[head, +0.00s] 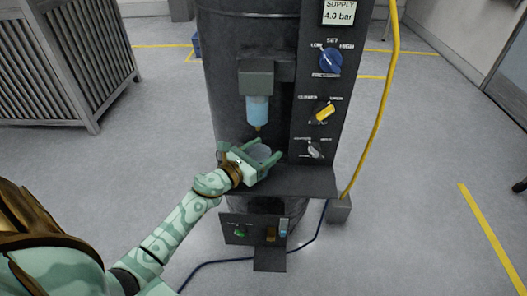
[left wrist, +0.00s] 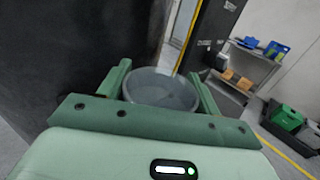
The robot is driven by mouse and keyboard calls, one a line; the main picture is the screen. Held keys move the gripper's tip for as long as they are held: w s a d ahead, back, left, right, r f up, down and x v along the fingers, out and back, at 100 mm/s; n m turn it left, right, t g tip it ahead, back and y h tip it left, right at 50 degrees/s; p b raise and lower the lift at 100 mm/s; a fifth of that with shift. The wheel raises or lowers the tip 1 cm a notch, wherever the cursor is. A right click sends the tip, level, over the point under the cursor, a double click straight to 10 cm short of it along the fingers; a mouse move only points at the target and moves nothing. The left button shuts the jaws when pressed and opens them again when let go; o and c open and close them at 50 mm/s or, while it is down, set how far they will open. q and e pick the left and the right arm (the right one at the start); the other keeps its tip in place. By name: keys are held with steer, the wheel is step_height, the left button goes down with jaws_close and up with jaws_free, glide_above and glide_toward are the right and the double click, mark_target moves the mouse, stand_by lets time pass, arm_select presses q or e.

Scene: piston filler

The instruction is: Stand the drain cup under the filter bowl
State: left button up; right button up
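The filter bowl (head: 257,110), clear with blue liquid and a brown drain tip, hangs under a dark grey head on the machine's front. The drain cup (head: 263,155) is a grey, see-through round cup below the drain tip, over the shelf (head: 310,181). My left gripper (head: 258,150) has one finger on each side of it. In the left wrist view the cup (left wrist: 160,90) fills the gap between the two fingers, its round mouth facing up. Whether its base touches the shelf is hidden by the gripper. My right gripper is not in view.
A panel with a blue knob (head: 330,61), a yellow knob (head: 323,111) and a grey knob (head: 316,150) stands right of the bowl. A yellow hose (head: 384,90) runs down beside it. A lower control box (head: 252,230) sits below the shelf. The floor around is open.

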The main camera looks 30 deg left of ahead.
arm_select(q)
steer(key=o, duration=0.3)
steer(key=shift+r+p, duration=0.25)
steer(key=shift+p, duration=0.05)
steer(key=s, duration=0.4)
steer(key=s+a, duration=0.1)
steer(key=s, duration=0.3)
steer(key=s+a, duration=0.1)
steer(key=s, duration=0.2)
steer(key=shift+s+a+f+b, duration=0.1)
steer(key=shift+s+f+b, duration=0.05)
steer(key=shift+s+b, duration=0.25)
stand_by(1.3)
